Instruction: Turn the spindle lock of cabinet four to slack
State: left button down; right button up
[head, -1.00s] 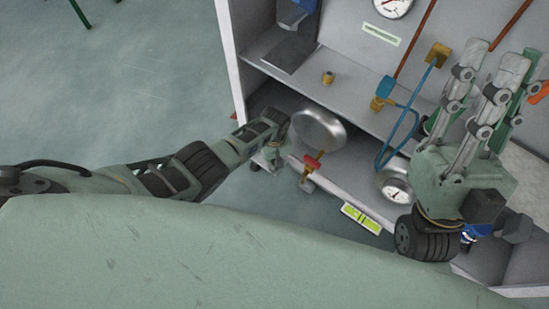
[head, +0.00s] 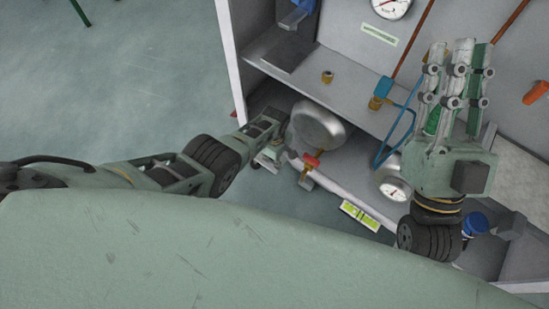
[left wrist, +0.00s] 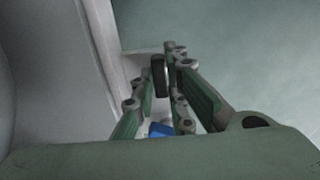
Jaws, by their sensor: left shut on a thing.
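My left gripper (head: 279,128) reaches to the lower front of the open cabinet (head: 350,66), left of the silver round vessel (head: 318,124). In the left wrist view my left gripper (left wrist: 166,60) is shut on a small dark rounded part (left wrist: 158,76) between its fingers, beside the pale cabinet edge. I cannot tell whether this part is the spindle lock, or which way it is turned. The cabinet's number is not readable. My right gripper (head: 460,47) is open and empty, fingers upward, in front of the cabinet's right part.
A red-handled valve (head: 310,160) sits just right of my left gripper. A small blue thing shows in the left wrist view (left wrist: 160,130).

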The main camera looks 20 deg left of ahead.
pick_arm(q)
jog(key=shift+a, duration=0.1)
dwell(0.3)
jog(key=c, duration=1.8)
grip_release()
jog(key=shift+o, duration=0.2)
jog(key=shift+r, duration=0.1)
notch_tip(320, 180, up, 12)
